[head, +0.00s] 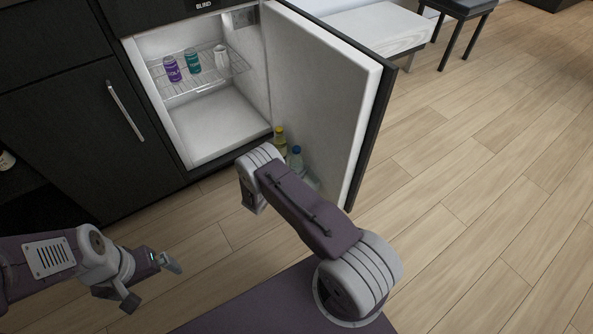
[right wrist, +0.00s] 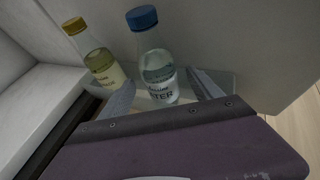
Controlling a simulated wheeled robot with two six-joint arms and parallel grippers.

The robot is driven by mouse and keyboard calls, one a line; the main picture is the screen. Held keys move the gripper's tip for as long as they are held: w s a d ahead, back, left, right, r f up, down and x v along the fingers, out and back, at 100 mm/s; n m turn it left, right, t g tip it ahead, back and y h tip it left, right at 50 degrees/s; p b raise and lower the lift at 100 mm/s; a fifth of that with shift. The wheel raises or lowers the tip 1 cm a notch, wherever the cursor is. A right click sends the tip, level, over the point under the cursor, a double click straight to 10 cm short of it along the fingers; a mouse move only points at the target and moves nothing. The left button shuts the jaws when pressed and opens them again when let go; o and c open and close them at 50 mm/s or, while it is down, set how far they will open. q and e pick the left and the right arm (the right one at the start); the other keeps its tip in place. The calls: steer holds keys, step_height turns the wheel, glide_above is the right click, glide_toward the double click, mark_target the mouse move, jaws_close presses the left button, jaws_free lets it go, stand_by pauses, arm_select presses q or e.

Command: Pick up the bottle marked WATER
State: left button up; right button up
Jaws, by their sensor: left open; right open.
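The water bottle, clear with a blue cap, stands in the fridge door's bin in the right wrist view (right wrist: 158,68); its label is partly visible, ending in "TER". In the head view its top (head: 296,154) shows beyond my right arm, which hides the lower part. My right gripper (right wrist: 161,80) is open, with one finger on each side of the bottle's lower part. I cannot tell whether the fingers touch it. In the head view the right fingers are hidden by the arm. My left gripper (head: 151,283) is open and empty over the floor at lower left.
A yellow-capped bottle (right wrist: 93,55) stands left of the water bottle, close to the left finger. The open fridge door (head: 325,95) is at the right. Several cans, including a purple one (head: 172,70), stand on the wire shelf (head: 208,76). The fridge floor is clear.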

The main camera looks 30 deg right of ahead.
steer(key=shift+x, duration=0.8)
jaws_close()
steer(key=shift+r, duration=0.1)
